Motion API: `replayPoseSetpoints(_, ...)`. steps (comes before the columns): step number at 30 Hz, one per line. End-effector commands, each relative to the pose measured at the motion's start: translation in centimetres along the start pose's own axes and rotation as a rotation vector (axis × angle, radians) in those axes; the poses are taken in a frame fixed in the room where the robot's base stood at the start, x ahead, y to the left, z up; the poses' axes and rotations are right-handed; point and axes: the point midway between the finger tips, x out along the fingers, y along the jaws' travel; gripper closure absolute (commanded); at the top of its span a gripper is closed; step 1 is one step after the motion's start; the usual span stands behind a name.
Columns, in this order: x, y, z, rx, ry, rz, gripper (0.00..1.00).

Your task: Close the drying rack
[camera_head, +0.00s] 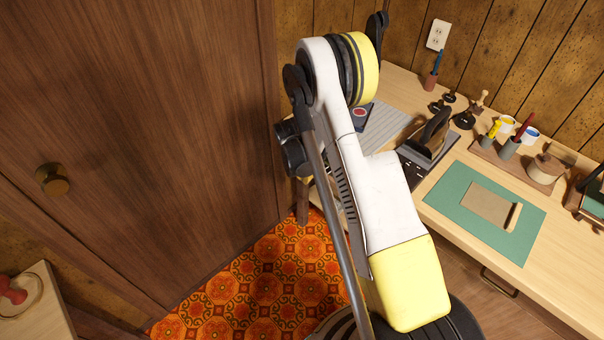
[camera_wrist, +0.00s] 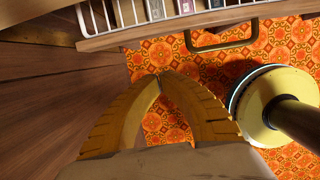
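The drying rack (camera_wrist: 128,14) shows at the top of the wrist view as a white wire basket with a wooden front bar (camera_wrist: 150,34). A bar handle (camera_wrist: 222,44) hangs out from that front. Several small flat items sit behind the wires. The rack stands out over the floor, so it looks pulled open. My gripper (camera_wrist: 160,78) is in front of the rack, apart from the handle and to its left in the picture. Its two yellow fingers meet at the tips with nothing between them. In the head view my arm hides the gripper and most of the rack.
A brown wooden door or panel (camera_head: 150,130) stands close on the left. The workbench on the right carries a green mat (camera_head: 455,205), a block printing tool (camera_head: 432,135) and paint pots (camera_head: 505,124). Orange patterned floor (camera_head: 255,285) is clear below.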

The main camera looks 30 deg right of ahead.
Motion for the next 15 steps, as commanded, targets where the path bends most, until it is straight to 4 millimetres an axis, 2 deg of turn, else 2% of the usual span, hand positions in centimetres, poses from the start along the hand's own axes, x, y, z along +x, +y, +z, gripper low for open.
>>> replayPoseSetpoints(1, 1.5, 0.0, -0.1, 0.001, 0.000, 0.000, 1.00)
replayPoseSetpoints(2, 2.0, 0.0, -0.1, 0.001, 0.000, 0.000, 1.00)
replayPoseSetpoints(3, 1.9, -0.1, 0.9, 0.004, 0.000, -0.001, 1.00)
replayPoseSetpoints(7, 2.2, -0.1, 2.6, 0.003, 0.000, -0.001, 1.00)
replayPoseSetpoints(15, 2.2, 0.0, 3.9, 0.000, 0.000, 0.000, 1.00)
